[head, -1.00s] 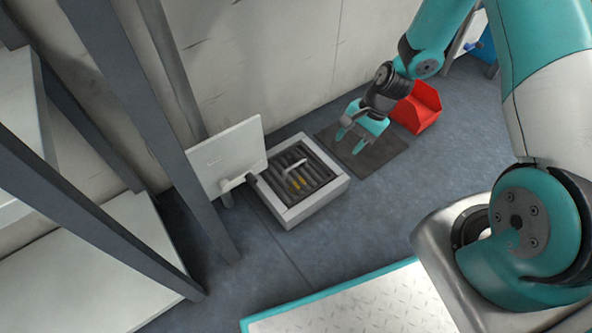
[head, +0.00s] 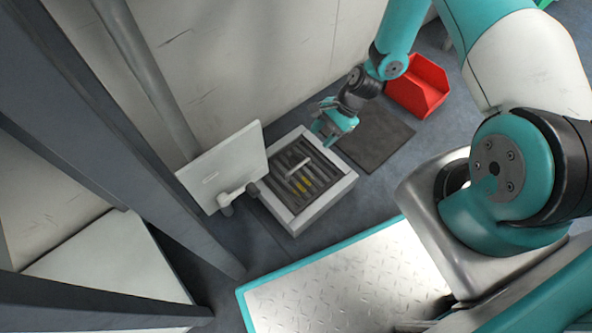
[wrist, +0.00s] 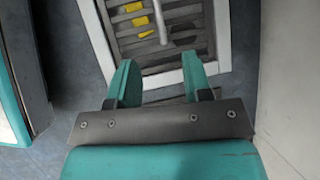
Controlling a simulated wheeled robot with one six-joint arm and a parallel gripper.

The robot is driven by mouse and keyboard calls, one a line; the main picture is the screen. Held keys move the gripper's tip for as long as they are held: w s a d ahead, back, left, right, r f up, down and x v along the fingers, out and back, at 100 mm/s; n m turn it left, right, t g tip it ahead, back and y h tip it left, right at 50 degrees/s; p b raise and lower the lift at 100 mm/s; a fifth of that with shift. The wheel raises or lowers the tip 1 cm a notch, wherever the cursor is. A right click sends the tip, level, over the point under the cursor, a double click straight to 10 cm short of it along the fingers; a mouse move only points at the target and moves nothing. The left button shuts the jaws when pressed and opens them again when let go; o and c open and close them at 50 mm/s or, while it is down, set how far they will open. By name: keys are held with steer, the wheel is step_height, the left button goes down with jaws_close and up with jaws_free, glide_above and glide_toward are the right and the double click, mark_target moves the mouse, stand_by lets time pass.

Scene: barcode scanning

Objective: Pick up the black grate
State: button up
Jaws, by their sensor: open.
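The black grate (head: 287,191) is a slatted dark panel with a pale bar handle across its middle and yellow marks. It lies inside a light grey square frame (head: 336,198) on the floor. In the wrist view the grate (wrist: 132,27) shows at the top, with its handle (wrist: 160,20) pointing down toward the jaws. My gripper (head: 325,132) is open and empty, above the far right edge of the frame. In the wrist view its two teal fingers (wrist: 158,84) are apart, with the frame's edge between and beyond them, short of the handle.
The wall (head: 235,60) rises close behind. Grey shelving posts (head: 150,170) stand at left.

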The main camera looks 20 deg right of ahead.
mark_target(299, 165)
steer(key=b+x, duration=0.2)
steer(key=x, duration=0.2)
steer(key=b+x, duration=0.2)
steer(key=x, duration=0.1)
steer(key=shift+d+f, duration=0.15)
steer(key=shift+f, duration=0.4)
steer(key=b+x, duration=0.2)
steer(key=x, duration=0.1)
steer(key=b+x, duration=0.3)
steer(key=shift+s+a, duration=0.1)
steer(key=shift+a, duration=0.25)
steer(key=shift+a+r, duration=0.1)
steer(key=shift+r, duration=0.05)
steer(key=shift+c, duration=0.2)
jaws_close()
